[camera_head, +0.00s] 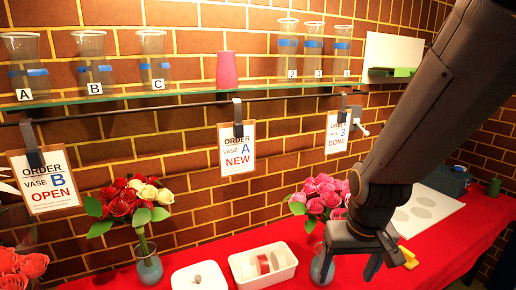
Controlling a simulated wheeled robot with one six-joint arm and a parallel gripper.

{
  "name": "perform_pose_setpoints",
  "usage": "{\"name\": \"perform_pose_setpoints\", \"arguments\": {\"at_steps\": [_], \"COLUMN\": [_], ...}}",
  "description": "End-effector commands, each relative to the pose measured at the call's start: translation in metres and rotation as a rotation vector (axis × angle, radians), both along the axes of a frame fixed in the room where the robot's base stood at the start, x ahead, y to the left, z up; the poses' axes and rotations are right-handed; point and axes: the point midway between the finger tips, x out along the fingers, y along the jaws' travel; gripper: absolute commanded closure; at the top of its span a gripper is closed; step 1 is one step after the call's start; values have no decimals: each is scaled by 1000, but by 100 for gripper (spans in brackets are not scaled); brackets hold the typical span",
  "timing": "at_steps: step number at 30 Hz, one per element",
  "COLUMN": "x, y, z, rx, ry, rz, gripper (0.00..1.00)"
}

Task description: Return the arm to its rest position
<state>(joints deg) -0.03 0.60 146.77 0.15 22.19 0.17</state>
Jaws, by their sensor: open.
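My arm reaches in from the top right of the head view, its dark links slanting down to the table. My gripper (372,270) is at the lower right, fingers pointing down and apart, with nothing seen between them. It is just right of a glass vase (322,264) holding pink flowers (320,194); whether it touches the vase I cannot tell. The arm hides part of the white board (432,212) on the table behind it.
A vase (149,268) with red and cream roses stands left. A white box (262,268) and a white lid (199,277) lie between the vases. A glass shelf (190,98) bears several clear vases above hanging order cards (237,149). Red table (440,250) shows at right.

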Motion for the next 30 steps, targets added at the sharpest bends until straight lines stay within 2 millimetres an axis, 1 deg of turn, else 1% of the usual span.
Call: {"name": "perform_pose_setpoints", "arguments": {"at_steps": [8,30], "x": [2,2], "y": [0,0], "z": [-46,-46], "rx": [0,0], "ry": [42,42], "rz": [2,2], "gripper": [27,27]}}
